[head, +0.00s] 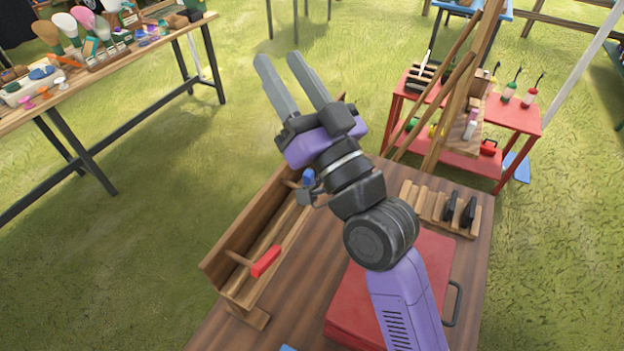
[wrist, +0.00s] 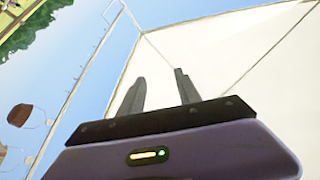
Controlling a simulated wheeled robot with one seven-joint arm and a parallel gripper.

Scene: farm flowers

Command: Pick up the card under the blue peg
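My gripper (head: 297,85) is raised above the wooden rack, with its two grey fingers apart and nothing between them. The fingers also show apart in the wrist view (wrist: 158,90), pointing at a pale panel. A small blue piece (head: 309,178), which looks like the blue peg, shows at the rack beside my wrist, partly hidden by my arm. I cannot make out a card under it. The long wooden rack (head: 232,268) stands on the left side of the brown table. A red peg (head: 266,261) sticks out near the rack's front end.
A red case (head: 437,262) lies on the brown table (head: 308,300), partly behind my arm. A slotted wooden holder (head: 427,204) with black items stands behind it. A red cart (head: 516,117) and an easel are at the back right. A cluttered table is at the left.

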